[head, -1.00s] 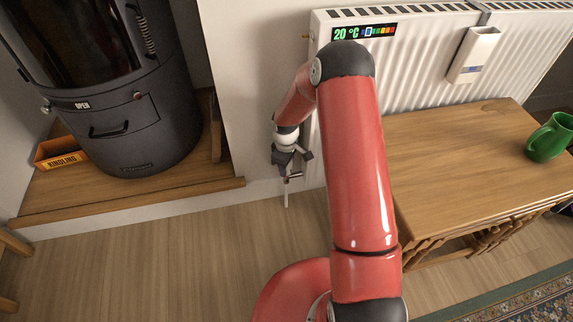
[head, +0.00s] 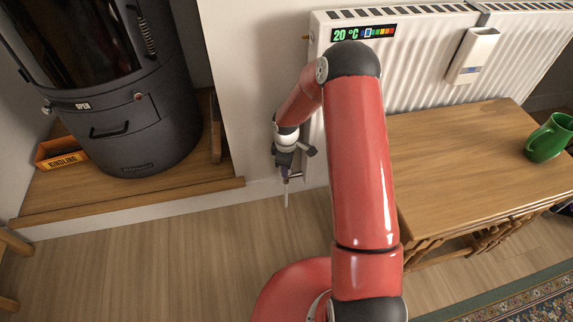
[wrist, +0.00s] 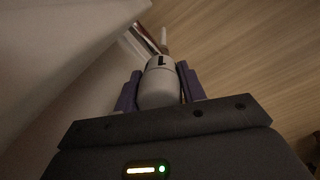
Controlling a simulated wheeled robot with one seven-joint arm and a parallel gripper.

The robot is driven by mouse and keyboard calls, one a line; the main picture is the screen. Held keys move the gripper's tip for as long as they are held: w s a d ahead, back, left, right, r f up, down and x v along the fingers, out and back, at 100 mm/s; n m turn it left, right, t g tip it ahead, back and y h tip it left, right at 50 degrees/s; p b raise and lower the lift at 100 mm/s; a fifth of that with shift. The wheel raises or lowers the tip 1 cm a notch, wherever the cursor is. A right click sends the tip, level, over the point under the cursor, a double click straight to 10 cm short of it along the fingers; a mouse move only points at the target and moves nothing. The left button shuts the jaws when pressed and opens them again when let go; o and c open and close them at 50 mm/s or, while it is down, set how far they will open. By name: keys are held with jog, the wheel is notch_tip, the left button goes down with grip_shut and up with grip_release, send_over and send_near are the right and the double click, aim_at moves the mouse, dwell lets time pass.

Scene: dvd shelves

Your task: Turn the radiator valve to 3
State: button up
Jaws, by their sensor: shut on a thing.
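The number at the valve's pointer is too small to read. In the head view my gripper (head: 286,172) is low beside the radiator's left end, just above the thin pipe (head: 286,196). The valve itself is hidden there by my wrist. The white radiator (head: 430,75) stands against the wall, partly behind my arm.
A wooden table (head: 450,145) with a green mug (head: 549,138) stands right of my arm. A dark stove (head: 110,100) stands at the left on a wooden hearth, with a kindling box (head: 60,153). A temperature strip (head: 364,32) reads 20 °C.

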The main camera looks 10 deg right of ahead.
jog(key=o, duration=1)
jog(key=shift+r, duration=0.1)
notch_tip(320, 180, up, 8)
jog(key=shift+s+f+p, duration=0.15)
jog(key=shift+f+p, duration=0.05)
jog(key=shift+p, duration=0.2)
